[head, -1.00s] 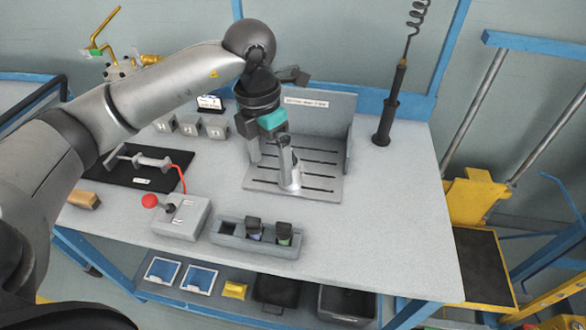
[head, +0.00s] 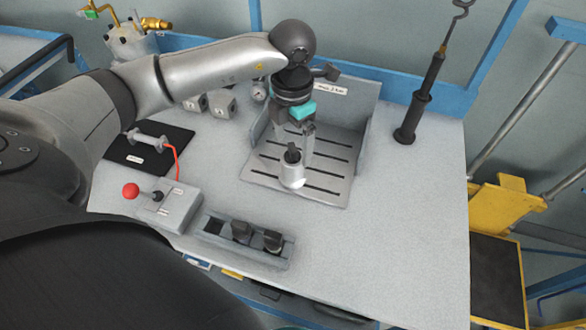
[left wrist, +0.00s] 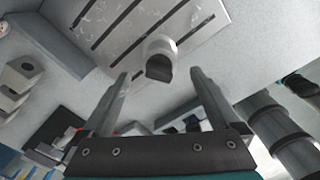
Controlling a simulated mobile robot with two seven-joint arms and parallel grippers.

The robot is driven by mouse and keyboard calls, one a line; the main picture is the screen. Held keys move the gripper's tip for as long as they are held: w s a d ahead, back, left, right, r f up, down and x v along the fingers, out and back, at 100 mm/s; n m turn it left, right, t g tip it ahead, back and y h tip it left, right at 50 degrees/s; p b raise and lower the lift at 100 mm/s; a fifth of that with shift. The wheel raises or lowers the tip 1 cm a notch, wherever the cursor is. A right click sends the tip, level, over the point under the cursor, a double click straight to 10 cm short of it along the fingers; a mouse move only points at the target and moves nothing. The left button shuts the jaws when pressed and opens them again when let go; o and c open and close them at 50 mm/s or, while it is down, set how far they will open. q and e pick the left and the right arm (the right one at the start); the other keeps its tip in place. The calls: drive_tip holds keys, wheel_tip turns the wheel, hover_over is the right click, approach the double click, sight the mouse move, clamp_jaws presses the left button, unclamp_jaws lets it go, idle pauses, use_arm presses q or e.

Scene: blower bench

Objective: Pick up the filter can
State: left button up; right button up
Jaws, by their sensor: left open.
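A silver-grey can with a dark top, which I take to be the filter can (head: 292,177), stands on the slotted plate (head: 262,176) of the grey bench fixture. My left gripper (head: 294,147) is open above it, pointing down, with a finger partly in front of the can. In the left wrist view the can (left wrist: 161,50) shows just beyond the two fingertips (left wrist: 159,76), in line with the gap between them. The fingers do not appear to touch it. My right gripper is not in view.
A grey rack (head: 262,252) with dark-topped pieces and a box with a red knob (head: 180,207) stand in front. The fixture's upright walls (head: 345,98) are behind and right of the can. A dark upright tool (head: 417,105) stands at right.

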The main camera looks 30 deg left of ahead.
sight(291, 163)
use_arm(q)
drive_tip(key=shift+s+f+b, duration=0.15)
drive_tip(key=shift+f+b, duration=0.25)
drive_tip(key=shift+f, duration=3.15)
drive_tip(key=shift+a, duration=0.1)
drive_tip(key=shift+c, duration=0.3)
drive_tip(key=shift+r, duration=0.1)
clamp_jaws()
